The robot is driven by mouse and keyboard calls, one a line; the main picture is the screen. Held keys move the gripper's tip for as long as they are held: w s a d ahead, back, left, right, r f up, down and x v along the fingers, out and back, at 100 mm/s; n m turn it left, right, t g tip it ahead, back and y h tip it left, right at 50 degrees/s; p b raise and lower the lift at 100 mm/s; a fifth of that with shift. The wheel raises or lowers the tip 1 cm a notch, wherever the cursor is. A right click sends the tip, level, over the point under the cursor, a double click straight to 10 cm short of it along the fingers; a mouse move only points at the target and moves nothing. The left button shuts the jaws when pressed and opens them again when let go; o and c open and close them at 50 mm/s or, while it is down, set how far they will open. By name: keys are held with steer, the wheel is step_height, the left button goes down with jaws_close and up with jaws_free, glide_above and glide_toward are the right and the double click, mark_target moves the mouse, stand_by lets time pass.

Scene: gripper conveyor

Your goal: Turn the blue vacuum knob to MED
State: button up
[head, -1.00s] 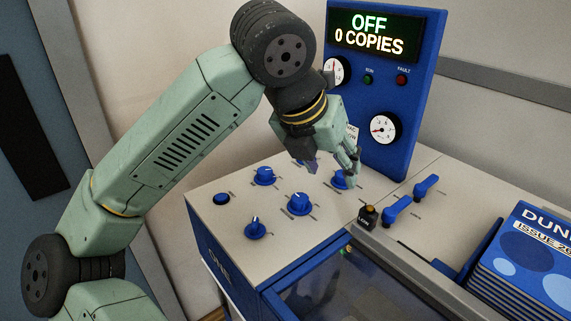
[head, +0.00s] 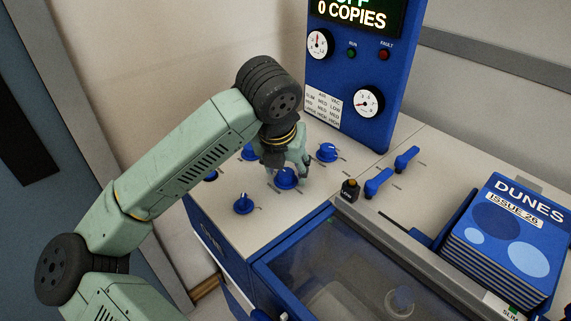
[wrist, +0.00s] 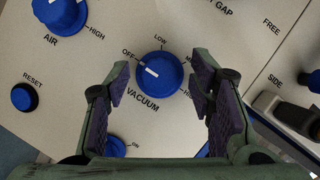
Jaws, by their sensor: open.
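The blue vacuum knob (wrist: 168,76) is round with a white pointer line and sits between my open fingers in the wrist view. Its white line points up-left toward the OFF label. LOW is printed above it, HIGH at its lower right, and MED at its upper right, partly hidden by a finger. In the head view the vacuum knob (head: 287,182) shows just under my gripper (head: 288,168). In the wrist view my gripper (wrist: 166,92) is open and empty, a finger on either side of the knob. I cannot tell whether the fingertips touch it.
The AIR knob (wrist: 60,12) and RESET button (wrist: 24,97) lie to the left. Other blue knobs (head: 327,152) (head: 243,204) stand close by on the panel. Two blue levers (head: 377,182) and a stack of magazines (head: 510,235) are to the right. The display reads 0 COPIES.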

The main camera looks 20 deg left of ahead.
steer(key=c, duration=1.2)
steer(key=shift+o, duration=0.2)
